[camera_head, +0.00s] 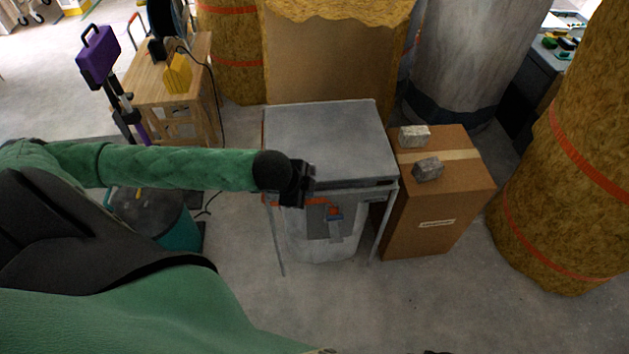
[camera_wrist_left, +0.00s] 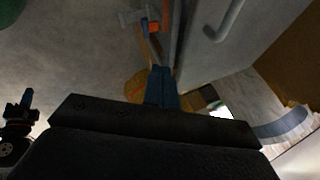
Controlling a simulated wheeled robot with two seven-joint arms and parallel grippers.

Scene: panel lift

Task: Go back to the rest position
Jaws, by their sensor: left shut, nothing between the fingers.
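My left arm comes in from the left in its green sleeve. My left gripper (camera_head: 306,180) is black, shut and empty, at the front left of a grey flat-topped stand (camera_head: 330,138). In the head view it overlaps the stand's front edge; I cannot tell whether it touches. In the left wrist view the fingers (camera_wrist_left: 162,80) are together with nothing between them. Below the stand's top, between thin legs, is a pale container with a grey and orange-red fitting (camera_head: 334,218). My right gripper is not in view.
A cardboard box (camera_head: 432,210) with two grey stones (camera_head: 414,136) (camera_head: 428,169) stands right of the grey stand. A wooden table (camera_head: 165,75) and a teal bin (camera_head: 178,232) are at left. The front floor is clear.

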